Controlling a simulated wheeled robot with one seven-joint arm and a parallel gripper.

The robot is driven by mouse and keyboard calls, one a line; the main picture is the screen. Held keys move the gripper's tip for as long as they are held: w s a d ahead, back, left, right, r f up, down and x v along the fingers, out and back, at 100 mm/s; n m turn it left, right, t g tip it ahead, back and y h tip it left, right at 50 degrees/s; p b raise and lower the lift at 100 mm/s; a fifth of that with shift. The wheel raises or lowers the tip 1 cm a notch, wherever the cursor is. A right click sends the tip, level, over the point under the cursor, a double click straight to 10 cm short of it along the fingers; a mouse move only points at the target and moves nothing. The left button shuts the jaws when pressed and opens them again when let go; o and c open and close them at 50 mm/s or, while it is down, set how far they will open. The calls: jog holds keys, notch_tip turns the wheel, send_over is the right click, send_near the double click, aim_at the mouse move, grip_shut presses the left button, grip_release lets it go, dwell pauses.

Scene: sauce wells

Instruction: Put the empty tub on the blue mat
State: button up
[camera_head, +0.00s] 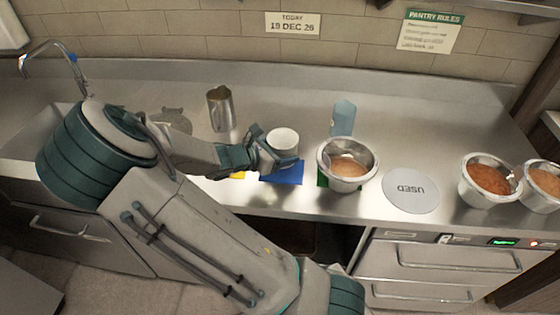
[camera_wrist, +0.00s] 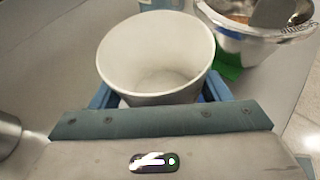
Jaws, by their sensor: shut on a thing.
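The empty white tub (camera_head: 283,140) is upright between the fingers of my gripper (camera_head: 270,156), which is shut on it. In the wrist view the tub (camera_wrist: 156,55) shows a bare inside, with a blue finger on each side. The blue mat (camera_head: 284,177) lies on the steel counter at or just under the tub, partly hidden by my gripper. I cannot tell whether the tub's base touches the mat.
A steel bowl of tan sauce (camera_head: 346,168) stands on a green mat (camera_head: 322,179) close to the right. A light blue container (camera_head: 342,117) stands behind it. A round plate marked USED (camera_head: 411,191) lies farther right, then a bowl of red sauce (camera_head: 489,180). A metal jug (camera_head: 220,109) stands back left.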

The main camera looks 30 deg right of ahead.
jog(key=shift+f, duration=2.1)
jog(key=shift+f, duration=0.2)
jog(key=o, duration=1.3)
jog(key=shift+r, duration=0.1)
